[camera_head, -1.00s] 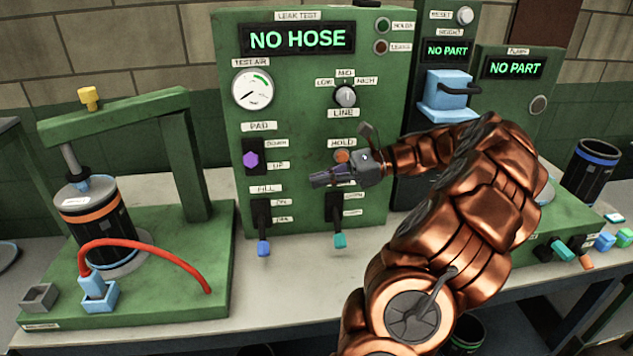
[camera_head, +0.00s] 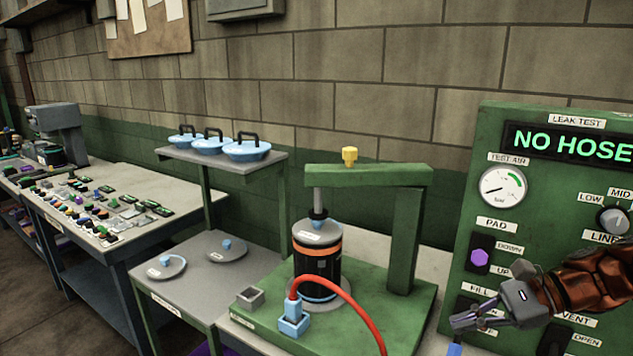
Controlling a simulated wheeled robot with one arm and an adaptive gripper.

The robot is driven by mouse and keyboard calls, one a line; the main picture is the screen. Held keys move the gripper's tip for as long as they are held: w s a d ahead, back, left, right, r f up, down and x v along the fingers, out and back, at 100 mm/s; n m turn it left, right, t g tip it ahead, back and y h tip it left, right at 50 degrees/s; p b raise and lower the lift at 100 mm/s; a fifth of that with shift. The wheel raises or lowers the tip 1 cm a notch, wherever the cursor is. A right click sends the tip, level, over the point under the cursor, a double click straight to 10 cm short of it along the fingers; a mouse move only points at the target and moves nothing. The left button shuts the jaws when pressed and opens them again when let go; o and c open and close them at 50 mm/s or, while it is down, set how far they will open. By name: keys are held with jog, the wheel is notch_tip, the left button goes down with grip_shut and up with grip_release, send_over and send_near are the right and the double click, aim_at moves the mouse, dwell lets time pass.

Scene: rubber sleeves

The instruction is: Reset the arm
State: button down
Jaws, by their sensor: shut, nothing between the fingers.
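My gripper (camera_head: 466,322) is at the lower right of the head view, shut and empty. It is in front of the green leak test panel (camera_head: 462,285), over its FILL area, and hides part of the labels there. I cannot tell whether it touches the panel. My copper-coloured arm (camera_head: 590,278) comes in from the right edge. The panel's display (camera_head: 570,143) reads NO HOSE.
A green press stand (camera_head: 408,240) holds a black cylinder with an orange band (camera_head: 317,262). A red hose (camera_head: 352,300) arches from a light blue block (camera_head: 293,318). Blue lidded pans (camera_head: 247,150) sit on a shelf. A parts table (camera_head: 150,195) stands at left.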

jog(key=s+a+f+n+g+h, duration=0.25)
jog(key=s+a+n, duration=0.2)
jog(key=a, duration=0.25)
jog(key=s+a+f+n+g+h, duration=0.2)
jog(key=s+a+n+g+h, duration=0.15)
jog(key=s+a, duration=0.25)
jog(key=s+d+f+n+h, duration=0.1)
jog(key=s+f+n+h, duration=0.1)
jog(key=s+n, duration=0.2)
jog(key=s+d+f+n+t+h, duration=0.1)
jog(key=s+f+n+h, duration=0.2)
jog(key=s+n, duration=0.2)
jog(key=shift+s+d+h, duration=0.15)
jog(key=shift+s+h, duration=0.15)
jog(key=shift+s, duration=0.85)
